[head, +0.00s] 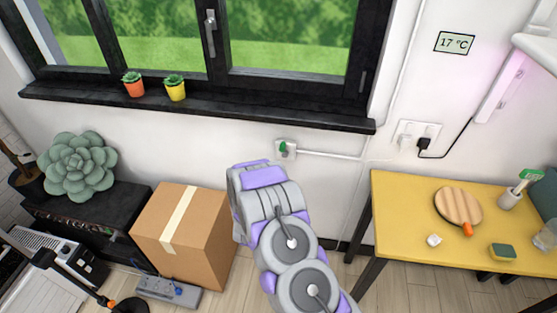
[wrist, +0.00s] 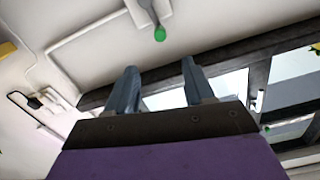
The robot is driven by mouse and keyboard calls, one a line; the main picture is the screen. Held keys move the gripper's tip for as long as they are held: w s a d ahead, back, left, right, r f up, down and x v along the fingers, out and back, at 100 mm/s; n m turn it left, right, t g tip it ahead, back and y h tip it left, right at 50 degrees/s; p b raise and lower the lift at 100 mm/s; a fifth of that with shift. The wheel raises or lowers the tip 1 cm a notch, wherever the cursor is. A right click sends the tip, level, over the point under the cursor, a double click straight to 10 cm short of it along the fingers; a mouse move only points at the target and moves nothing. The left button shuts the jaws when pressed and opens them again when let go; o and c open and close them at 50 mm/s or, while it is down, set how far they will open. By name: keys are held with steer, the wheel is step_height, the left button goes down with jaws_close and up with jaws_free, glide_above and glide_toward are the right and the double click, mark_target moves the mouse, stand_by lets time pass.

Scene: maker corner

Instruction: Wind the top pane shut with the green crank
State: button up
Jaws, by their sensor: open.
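The green crank (head: 284,148) is on a small white wall box just below the black window sill, above my arm in the head view. Its green knob (wrist: 160,34) shows at the top of the wrist view, beyond my fingertips and apart from them. My gripper (wrist: 157,72) is open and empty, its two grey-blue fingers spread. In the head view the arm hides my fingers. The window (head: 212,75) has a dark frame with a handle on its middle post. The top pane cannot be made out in the head view.
Two small potted plants, orange (head: 134,88) and yellow (head: 176,92), stand on the sill (head: 250,117). A cardboard box (head: 165,247) stands left of my arm. A yellow table (head: 405,195) with several items stands at right. A wall socket (head: 418,135) has a black plug.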

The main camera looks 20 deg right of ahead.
mark_target(281, 151)
steer(key=shift+w+d+p, duration=0.15)
steer(key=shift+w+p, duration=0.2)
steer(key=b+x, duration=0.3)
steer(key=x, duration=1.4)
steer(key=shift+d+f, duration=0.1)
steer(key=shift+d, duration=0.1)
jaws_close()
